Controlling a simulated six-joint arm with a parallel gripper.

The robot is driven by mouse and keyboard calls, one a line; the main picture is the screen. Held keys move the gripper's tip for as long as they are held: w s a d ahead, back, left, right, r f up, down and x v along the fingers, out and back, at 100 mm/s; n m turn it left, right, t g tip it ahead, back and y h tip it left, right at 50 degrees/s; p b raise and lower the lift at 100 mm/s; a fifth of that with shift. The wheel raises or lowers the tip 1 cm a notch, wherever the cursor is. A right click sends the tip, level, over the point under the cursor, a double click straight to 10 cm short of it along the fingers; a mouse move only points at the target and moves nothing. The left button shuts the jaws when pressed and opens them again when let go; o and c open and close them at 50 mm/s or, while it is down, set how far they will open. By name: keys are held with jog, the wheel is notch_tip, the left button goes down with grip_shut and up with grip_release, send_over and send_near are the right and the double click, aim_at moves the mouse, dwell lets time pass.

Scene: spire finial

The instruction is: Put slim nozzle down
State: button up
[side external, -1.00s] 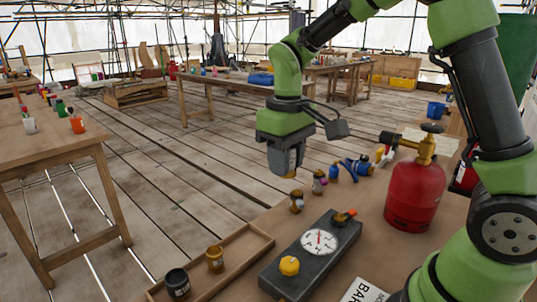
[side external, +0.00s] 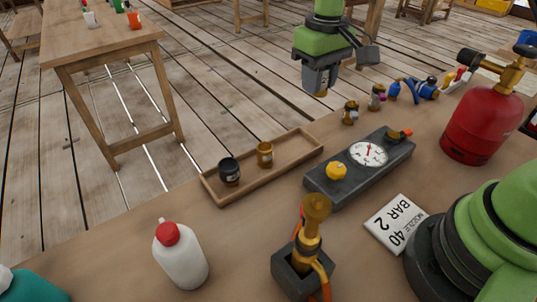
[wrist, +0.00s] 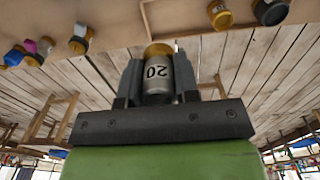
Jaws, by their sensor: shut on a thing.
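My gripper (side external: 321,80) hangs fingers down, near the far edge of the bench, left of the row of nozzles. It is shut on a nozzle (wrist: 157,75) with a silver body, a brass end and a label reading 20. In the side view only the nozzle's brass tip (side external: 321,93) shows clearly below the fingers. The nozzle is in the air. A shallow wooden tray (side external: 214,193) holds a dark nozzle (side external: 229,170) at its left end and a brass nozzle (side external: 265,154) near its middle; its right part is bare.
A nozzle (side external: 350,112) and a purple-marked one (side external: 376,97) stand near blue fittings (side external: 411,89). A gauge block (side external: 360,168), red gas cylinder (side external: 482,122), torch in a holder (side external: 305,260), white bottle (side external: 180,255) and label card (side external: 397,224) occupy the bench.

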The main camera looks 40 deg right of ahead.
notch_tip(320, 180, down, 5)
jog(key=w+a, duration=0.1)
jog(key=w, duration=0.2)
send_over(294, 147)
notch_tip(294, 147, down, 6)
jog(key=shift+r, duration=0.25)
jog(key=shift+f, duration=2.4)
jog(key=shift+f, duration=0.1)
jog(key=o, duration=1)
